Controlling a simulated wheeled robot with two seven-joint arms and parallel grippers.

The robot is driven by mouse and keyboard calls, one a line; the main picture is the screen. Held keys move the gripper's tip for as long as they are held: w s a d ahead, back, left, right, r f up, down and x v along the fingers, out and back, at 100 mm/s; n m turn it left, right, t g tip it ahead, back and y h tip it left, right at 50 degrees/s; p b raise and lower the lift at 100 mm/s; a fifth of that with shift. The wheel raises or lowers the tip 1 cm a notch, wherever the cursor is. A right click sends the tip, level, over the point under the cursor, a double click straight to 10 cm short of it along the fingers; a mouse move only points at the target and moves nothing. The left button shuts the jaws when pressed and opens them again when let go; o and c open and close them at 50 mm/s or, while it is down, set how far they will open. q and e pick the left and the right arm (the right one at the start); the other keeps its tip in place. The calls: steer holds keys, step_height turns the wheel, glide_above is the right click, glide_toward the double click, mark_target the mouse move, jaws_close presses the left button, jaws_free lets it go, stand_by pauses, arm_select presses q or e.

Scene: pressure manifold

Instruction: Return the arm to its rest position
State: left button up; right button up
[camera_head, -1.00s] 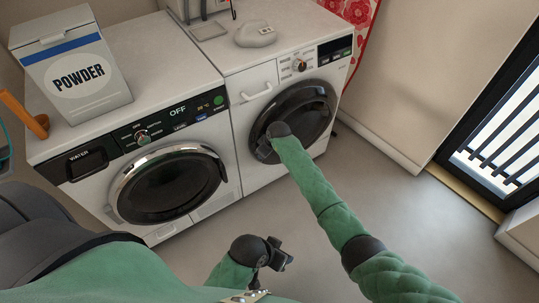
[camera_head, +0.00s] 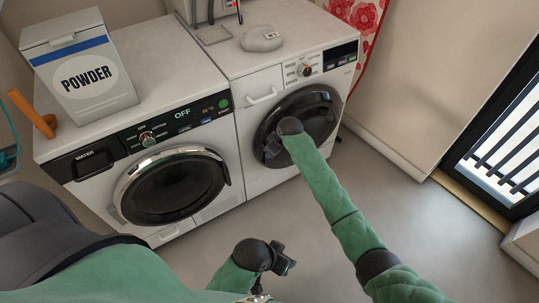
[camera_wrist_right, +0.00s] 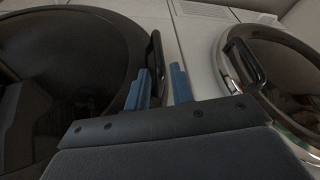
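My right arm (camera_head: 327,190) reaches out to the dark round door (camera_head: 318,104) of the right-hand machine. Its gripper (camera_head: 272,149) is at the left edge of that door, small and partly hidden by the wrist. In the right wrist view two blue fingers (camera_wrist_right: 164,86) stand apart with a gap between them. A dark door handle (camera_wrist_right: 156,58) shows just beyond them, close to the left finger; I cannot tell whether they touch. Nothing is visibly held. My left gripper (camera_head: 284,262) is low in the middle, over the floor and close to my body; its finger opening is unclear.
The left-hand machine (camera_head: 232,135) has a chrome-rimmed door (camera_head: 175,185), which looks closed. A grey rounded object (camera_head: 261,39) lies on the right-hand machine. The floor (camera_head: 440,215) at right is clear.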

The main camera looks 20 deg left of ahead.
steer(key=shift+s+d+r, duration=0.1)
steer(key=shift+d+r, duration=0.05)
steer(key=shift+r, duration=0.25)
